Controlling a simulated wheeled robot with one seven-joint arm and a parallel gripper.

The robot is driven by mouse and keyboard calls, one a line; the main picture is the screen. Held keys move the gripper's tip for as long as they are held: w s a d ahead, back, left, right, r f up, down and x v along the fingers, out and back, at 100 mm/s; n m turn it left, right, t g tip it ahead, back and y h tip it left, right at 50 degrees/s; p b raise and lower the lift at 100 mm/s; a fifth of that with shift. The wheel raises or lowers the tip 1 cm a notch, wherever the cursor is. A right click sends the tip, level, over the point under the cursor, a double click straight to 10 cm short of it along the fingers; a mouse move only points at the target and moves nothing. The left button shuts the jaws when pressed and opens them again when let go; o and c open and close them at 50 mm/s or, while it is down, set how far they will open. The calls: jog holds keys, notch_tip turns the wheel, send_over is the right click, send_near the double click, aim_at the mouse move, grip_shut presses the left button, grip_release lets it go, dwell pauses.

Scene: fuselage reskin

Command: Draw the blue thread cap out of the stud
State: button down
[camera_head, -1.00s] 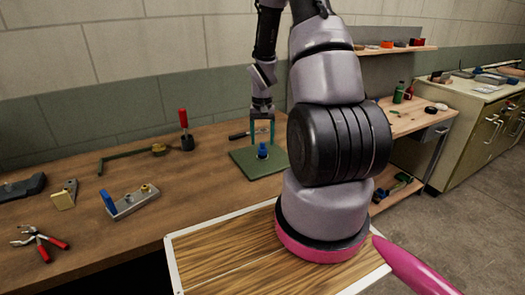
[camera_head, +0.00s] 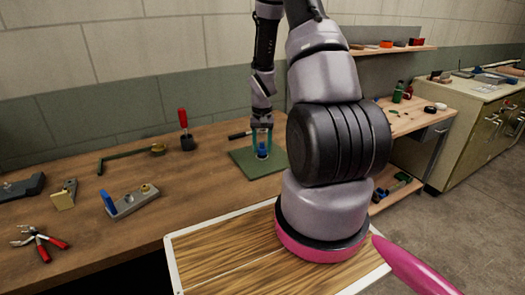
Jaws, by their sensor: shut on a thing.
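The blue thread cap (camera_head: 262,146) stands upright over the green square plate (camera_head: 240,160) on the wooden bench. My gripper (camera_head: 262,152) points straight down above the plate, its teal fingers on either side of the cap. The fingers are shut on the cap. The stud is hidden under the cap and behind the fingers, so I cannot tell how far the cap sits on it.
A dark-handled tool (camera_head: 240,135) lies behind the plate.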

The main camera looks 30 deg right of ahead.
aim_at(262, 143)
jog(key=shift+r, duration=1.2)
jog(key=shift+r, duration=1.45)
jog(key=shift+d, duration=0.1)
